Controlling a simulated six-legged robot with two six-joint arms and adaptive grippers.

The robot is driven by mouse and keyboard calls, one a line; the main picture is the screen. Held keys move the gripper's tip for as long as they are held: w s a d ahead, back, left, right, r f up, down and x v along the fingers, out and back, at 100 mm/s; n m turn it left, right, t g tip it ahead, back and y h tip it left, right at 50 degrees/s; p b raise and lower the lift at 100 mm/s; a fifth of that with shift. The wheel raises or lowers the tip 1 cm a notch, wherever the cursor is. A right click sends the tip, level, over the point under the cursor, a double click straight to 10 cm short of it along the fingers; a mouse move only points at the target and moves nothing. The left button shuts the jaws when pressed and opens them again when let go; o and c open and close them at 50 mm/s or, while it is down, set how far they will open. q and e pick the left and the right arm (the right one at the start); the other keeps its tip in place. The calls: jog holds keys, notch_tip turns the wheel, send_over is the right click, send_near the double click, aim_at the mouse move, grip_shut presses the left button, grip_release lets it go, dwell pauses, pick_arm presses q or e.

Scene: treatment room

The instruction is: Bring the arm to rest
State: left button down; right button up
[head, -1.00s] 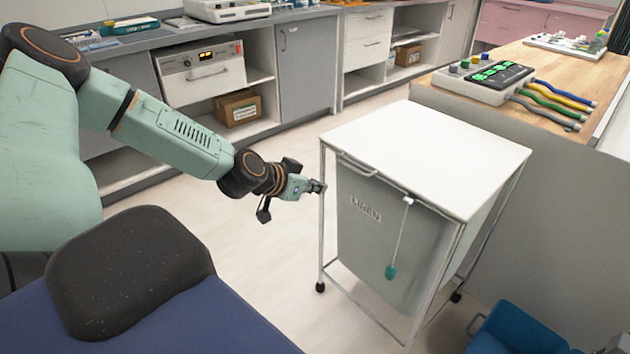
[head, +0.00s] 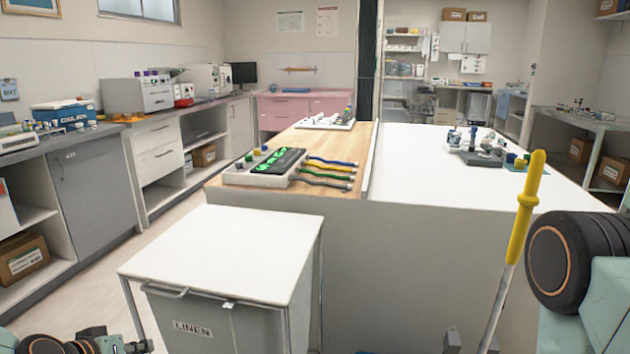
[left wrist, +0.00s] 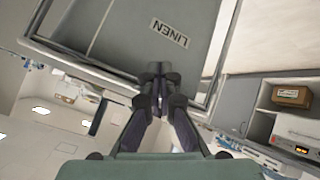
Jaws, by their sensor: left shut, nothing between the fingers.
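My left gripper (head: 138,347) shows at the bottom left edge of the head view, low beside the linen cart (head: 235,240); most of that arm is out of the picture. In the left wrist view the two fingers (left wrist: 160,75) meet, shut and empty. Beyond them the cart's grey bag front with its LINEN label (left wrist: 169,33) shows tilted; I cannot tell how far apart they are. A black and green part of my right arm (head: 562,262) stands at the right edge of the head view.
A wooden counter (head: 345,135) holds a device with coloured leads (head: 268,167); a white worktop (head: 420,165) adjoins it. A yellow-handled pole (head: 525,210) stands near my right arm. Cabinets (head: 95,185) line the left. Clear floor (head: 165,225) lies between them and the cart.

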pick_arm(q)
jog(key=s+d+f+m+g, duration=0.1)
jog(key=s+d+f+g, duration=0.2)
jog(key=s, duration=0.7)
jog(key=s+d+f+m+g, duration=0.1)
jog(key=s+d+f+g, duration=0.2)
jog(key=s+d+f, duration=0.3)
jog(key=s+d+f+m+g+y, duration=0.1)
jog(key=s+d+f+g, duration=0.3)
jog(key=s, duration=1)
notch_tip(320, 180, down, 2)
jog(key=shift+s+d+f+m, duration=0.2)
jog(key=shift+s+d+m, duration=0.2)
jog(key=shift+d+m, duration=0.15)
